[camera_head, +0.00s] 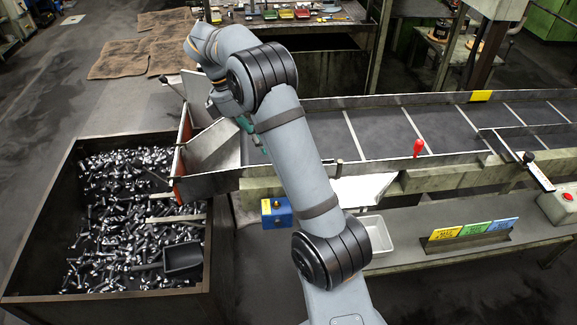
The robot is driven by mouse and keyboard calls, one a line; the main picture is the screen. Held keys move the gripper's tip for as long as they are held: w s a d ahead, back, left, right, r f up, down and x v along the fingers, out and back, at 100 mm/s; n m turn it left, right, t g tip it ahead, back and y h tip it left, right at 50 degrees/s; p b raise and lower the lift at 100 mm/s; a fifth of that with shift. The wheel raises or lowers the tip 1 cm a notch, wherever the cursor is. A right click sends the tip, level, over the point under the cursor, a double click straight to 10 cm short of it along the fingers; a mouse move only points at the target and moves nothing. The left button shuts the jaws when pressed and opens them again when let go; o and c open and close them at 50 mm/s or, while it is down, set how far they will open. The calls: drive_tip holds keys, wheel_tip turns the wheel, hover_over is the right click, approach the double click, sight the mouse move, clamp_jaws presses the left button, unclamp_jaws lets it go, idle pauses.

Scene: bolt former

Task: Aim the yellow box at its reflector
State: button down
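A small yellow box (480,96) sits on the far rail of the conveyor, right of centre. I cannot make out for certain which thing is its reflector. My gripper is mostly hidden behind my own arm, at the left end of the conveyor near the chute, well left of the yellow box. A teal part (246,124) shows beside my wrist there, and I cannot tell whether it belongs to my gripper. The fingers cannot be read, and nothing held is visible.
A dark bin (50,205) full of bolts, with a black scoop (184,258), stands at the left. A red knob (418,147) rises from the near rail. A blue box (277,212), white tray (376,234), coloured cards (474,229) and red button (568,197) are in front. The belt looks empty.

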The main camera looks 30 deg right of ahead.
drive_tip(key=x, duration=0.7)
drive_tip(key=shift+s+d+f+b, duration=0.1)
drive_tip(key=shift+d+f+b, duration=0.1)
drive_tip(key=shift+b, duration=0.1)
drive_tip(key=shift+s+d+p, duration=0.65)
drive_tip(key=shift+s+d, duration=0.5)
drive_tip(key=shift+d, duration=0.3)
